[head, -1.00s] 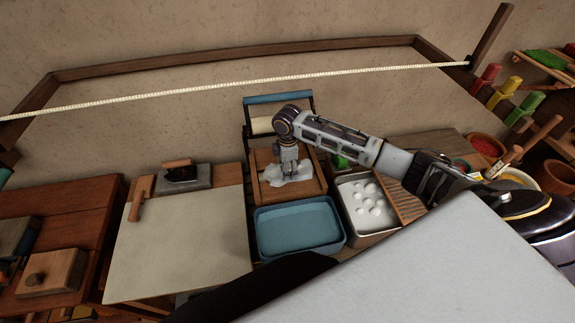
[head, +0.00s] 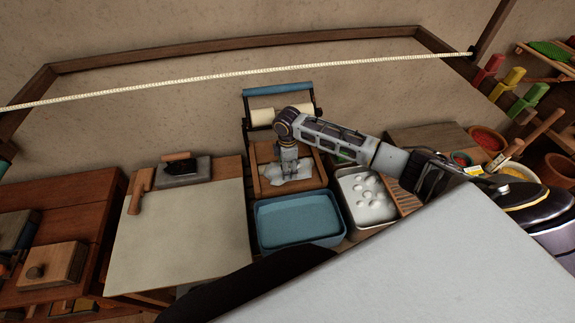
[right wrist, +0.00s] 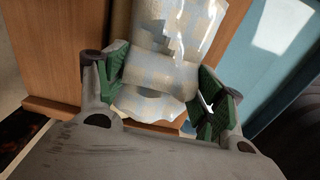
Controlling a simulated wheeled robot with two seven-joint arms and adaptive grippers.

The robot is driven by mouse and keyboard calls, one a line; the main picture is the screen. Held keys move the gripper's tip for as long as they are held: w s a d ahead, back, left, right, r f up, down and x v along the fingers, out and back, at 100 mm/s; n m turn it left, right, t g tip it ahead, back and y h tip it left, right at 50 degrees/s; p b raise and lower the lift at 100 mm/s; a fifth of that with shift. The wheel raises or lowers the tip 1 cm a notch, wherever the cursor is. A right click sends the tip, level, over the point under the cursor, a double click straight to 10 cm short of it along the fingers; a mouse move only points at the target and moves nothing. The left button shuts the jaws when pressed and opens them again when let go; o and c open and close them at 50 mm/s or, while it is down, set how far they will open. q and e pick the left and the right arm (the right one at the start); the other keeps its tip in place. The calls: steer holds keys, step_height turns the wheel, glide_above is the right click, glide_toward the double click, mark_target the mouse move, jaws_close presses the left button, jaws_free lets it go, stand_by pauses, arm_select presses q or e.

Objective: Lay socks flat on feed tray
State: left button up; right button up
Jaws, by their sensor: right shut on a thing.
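A pale sock-like cloth (head: 275,174) with a faint blue pattern lies in the shallow wooden feed tray (head: 256,182) in the head view. My right gripper (head: 288,172) points down over the tray and is shut on this cloth. In the right wrist view the cloth (right wrist: 165,75) sits curled between the green finger pads of the gripper (right wrist: 162,92), with wood beside it. I cannot tell whether it is one sock or more. My left gripper is not in view.
A blue basin (head: 260,244) stands just in front of the tray. A metal pan (head: 372,212) with several white round things is to the right. A pale roller in a blue-topped frame (head: 262,116) stands behind. A bare pale board (head: 185,240) is at left.

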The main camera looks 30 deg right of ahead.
steer(key=shift+f, duration=0.1)
stand_by(0.3)
steer(key=o, duration=1.2)
steer(key=shift+r, duration=6)
steer(key=shift+s, duration=0.1)
